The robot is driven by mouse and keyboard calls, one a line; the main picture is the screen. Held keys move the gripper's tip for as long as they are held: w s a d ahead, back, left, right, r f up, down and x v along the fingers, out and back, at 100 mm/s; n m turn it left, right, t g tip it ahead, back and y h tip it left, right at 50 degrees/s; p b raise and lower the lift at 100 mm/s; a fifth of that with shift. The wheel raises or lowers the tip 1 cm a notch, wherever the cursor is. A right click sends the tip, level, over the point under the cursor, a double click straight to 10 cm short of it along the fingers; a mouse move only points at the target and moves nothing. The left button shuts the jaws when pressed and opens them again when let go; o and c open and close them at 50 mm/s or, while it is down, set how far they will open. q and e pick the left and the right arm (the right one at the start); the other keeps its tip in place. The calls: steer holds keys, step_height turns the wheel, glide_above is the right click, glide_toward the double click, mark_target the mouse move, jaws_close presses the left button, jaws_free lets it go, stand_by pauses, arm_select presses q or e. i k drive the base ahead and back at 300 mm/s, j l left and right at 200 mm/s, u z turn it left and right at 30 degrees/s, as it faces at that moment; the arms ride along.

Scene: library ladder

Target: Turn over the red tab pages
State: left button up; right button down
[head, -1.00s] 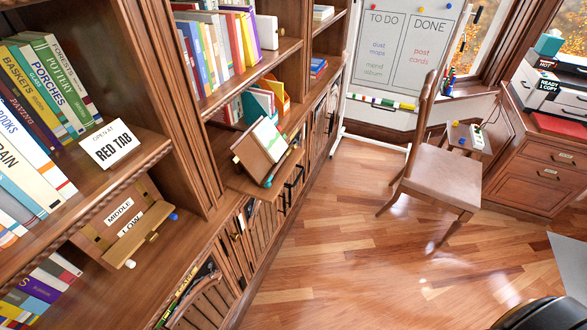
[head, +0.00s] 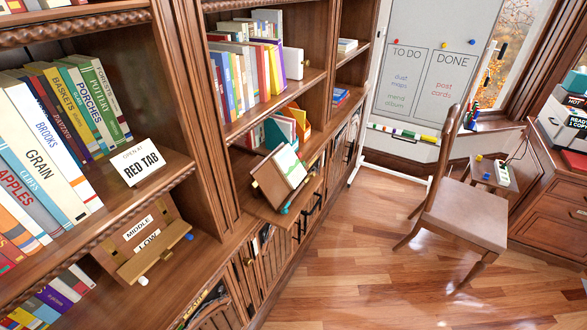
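A book or album (head: 280,178) rests tilted on a pull-out ledge of the bookcase in the middle of the head view. It has a brown cover and pale pages with a green patch. I cannot make out a red tab on it. A white card (head: 137,161) reading "OPEN AT RED TAB" stands on the left shelf. Neither of my grippers shows in the head view.
A wooden stand (head: 145,240) with labels "MIDDLE" and "LOW" sits on the lower left shelf. A chair (head: 464,205) stands on the right before a whiteboard (head: 425,75). The wooden floor (head: 370,260) between bookcase and chair is clear.

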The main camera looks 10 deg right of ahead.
mark_target(289, 161)
steer(key=i+l+u, duration=0.15)
steer(key=u, duration=0.3)
steer(key=i+l+u, duration=0.1)
steer(key=l+u, duration=0.55)
steer(key=u, duration=0.2)
steer(key=l+u, duration=0.35)
steer(key=l, duration=2.2)
